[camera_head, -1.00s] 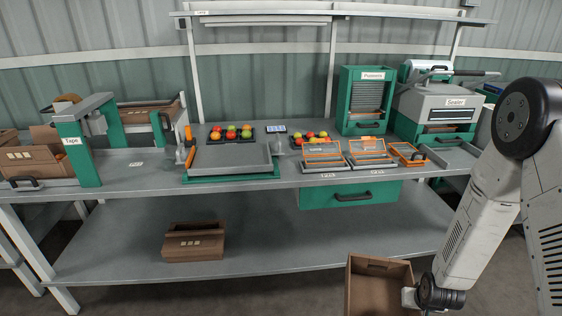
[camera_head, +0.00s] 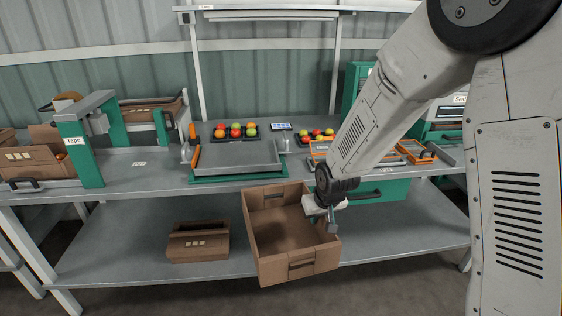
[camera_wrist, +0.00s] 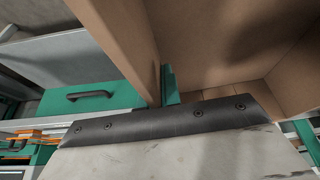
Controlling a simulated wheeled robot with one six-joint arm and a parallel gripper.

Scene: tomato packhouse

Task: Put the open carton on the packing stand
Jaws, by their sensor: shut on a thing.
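The open carton (camera_head: 272,262) is a brown, empty, open-topped box in the middle of the head view, tilted a little toward me. My gripper (camera_head: 331,222) is shut on its right wall and holds it in the air in front of the bench. In the wrist view the carton's brown wall (camera_wrist: 112,30) runs up from my gripper (camera_wrist: 168,88), with the inside to the right. The packing stand appears to be the grey tray-like platform on a green base (camera_head: 237,158) on the bench, behind and above the carton; its top is bare.
The bench (camera_head: 140,180) holds a tape machine (camera_head: 88,140) at left and trays of tomatoes (camera_head: 235,131) behind the stand. Orange-framed trays (camera_head: 416,150) sit to the right. A green drawer (camera_head: 385,196) hangs below. Another brown carton (camera_head: 198,243) lies on the lower shelf.

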